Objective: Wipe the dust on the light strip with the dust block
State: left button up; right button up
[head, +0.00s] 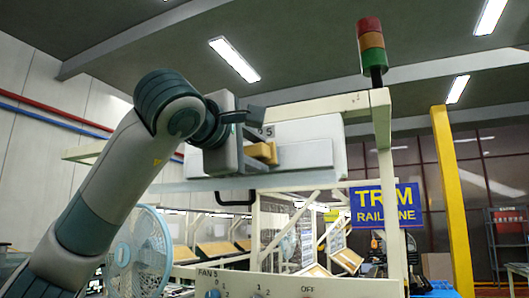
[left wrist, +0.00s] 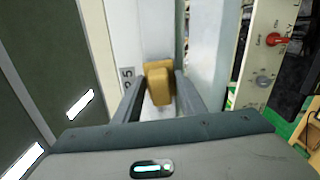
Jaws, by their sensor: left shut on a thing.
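The dust block (head: 262,152) is a yellow-orange block. It also shows in the left wrist view (left wrist: 159,84), between the two dark fingers. My left gripper (head: 256,140) is raised and shut on it, and the gripper also shows in the left wrist view (left wrist: 160,92). The light strip (head: 312,146) looks like a long pale housing under the overhead beam, with a number label near the gripper. Its pale face (left wrist: 128,35) lies behind the block in the left wrist view. I cannot tell whether block and strip touch. Dust is not clearly visible. My right gripper is out of view.
A cream frame with a beam (head: 310,108) and post (head: 388,200) surrounds the strip. A red-amber-green signal tower (head: 371,45) stands on its corner. A control panel (head: 300,288) is below, a fan (head: 140,258) at lower left, and a yellow column (head: 452,200) at right.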

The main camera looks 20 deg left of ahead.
pick_arm(q)
jog(key=shift+a, duration=0.45)
jog(key=shift+a, duration=0.1)
jog(key=shift+w+a, duration=0.15)
jog(key=shift+a, duration=1.45)
jog(key=shift+a, duration=0.1)
jog(key=shift+w+a, duration=0.1)
jog(key=shift+a, duration=1.4)
jog(key=shift+a, duration=0.2)
jog(key=shift+w+a, duration=0.2)
jog(key=shift+a, duration=1.35)
